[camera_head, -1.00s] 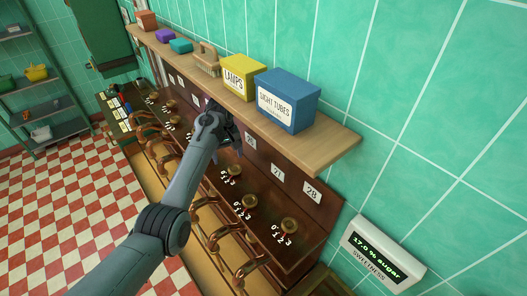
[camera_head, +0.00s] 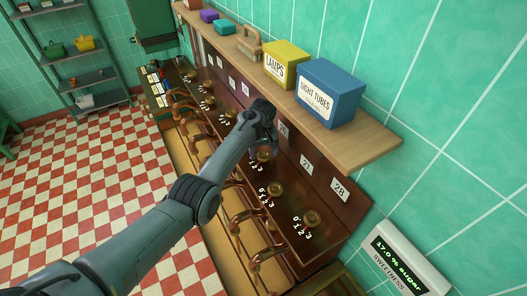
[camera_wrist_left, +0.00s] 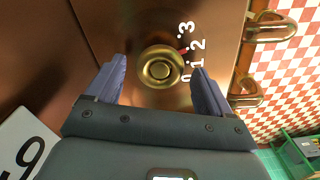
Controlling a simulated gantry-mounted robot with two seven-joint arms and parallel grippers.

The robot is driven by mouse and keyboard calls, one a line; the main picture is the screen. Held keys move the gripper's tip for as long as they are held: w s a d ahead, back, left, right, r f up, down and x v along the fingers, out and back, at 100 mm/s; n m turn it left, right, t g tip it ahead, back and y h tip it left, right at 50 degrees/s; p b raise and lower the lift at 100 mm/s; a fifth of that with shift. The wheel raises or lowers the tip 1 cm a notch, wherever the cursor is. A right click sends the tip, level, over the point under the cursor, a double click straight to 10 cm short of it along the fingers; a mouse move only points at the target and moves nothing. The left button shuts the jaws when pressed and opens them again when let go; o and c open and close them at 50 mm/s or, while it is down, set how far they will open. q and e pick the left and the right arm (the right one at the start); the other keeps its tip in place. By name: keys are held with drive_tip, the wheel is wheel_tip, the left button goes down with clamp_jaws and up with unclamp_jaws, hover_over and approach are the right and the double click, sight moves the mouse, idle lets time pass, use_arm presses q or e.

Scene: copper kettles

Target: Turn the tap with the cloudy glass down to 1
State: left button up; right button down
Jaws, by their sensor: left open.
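In the left wrist view a round brass tap knob (camera_wrist_left: 160,67) lies between the fingers of my left gripper (camera_wrist_left: 155,88). The fingers are open, one on each side, apart from the knob. Its dial reads 0, 1, 2, 3, and a small red mark at the knob's edge points close to 2. A number plate (camera_wrist_left: 24,150) ending in 9 is partly cut off. I cannot make out a cloudy glass. My right gripper is not in view.
More tap knobs (camera_head: 311,218) and copper spouts (camera_head: 268,256) line the panel. A wooden shelf (camera_head: 370,140) above holds a blue box (camera_head: 330,92), a yellow box (camera_head: 287,64) and a brush. A sweetness display (camera_head: 400,262) reads 17.0 % sugar. The checkered floor at left is open.

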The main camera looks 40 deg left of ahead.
use_arm(q)
drive_tip(key=c, duration=1.1)
drive_tip(key=shift+o, duration=0.2)
drive_tip(key=shift+r+m, duration=0.1)
drive_tip(key=shift+m, duration=0.3)
drive_tip(key=shift+m+p, duration=0.7)
drive_tip(key=shift+m, duration=0.2)
drive_tip(key=shift+w+m+p, duration=0.1)
drive_tip(key=shift+m+p, duration=0.25)
drive_tip(key=shift+m, duration=1.35)
drive_tip(key=o, duration=1.1)
drive_tip(key=shift+c, duration=0.2)
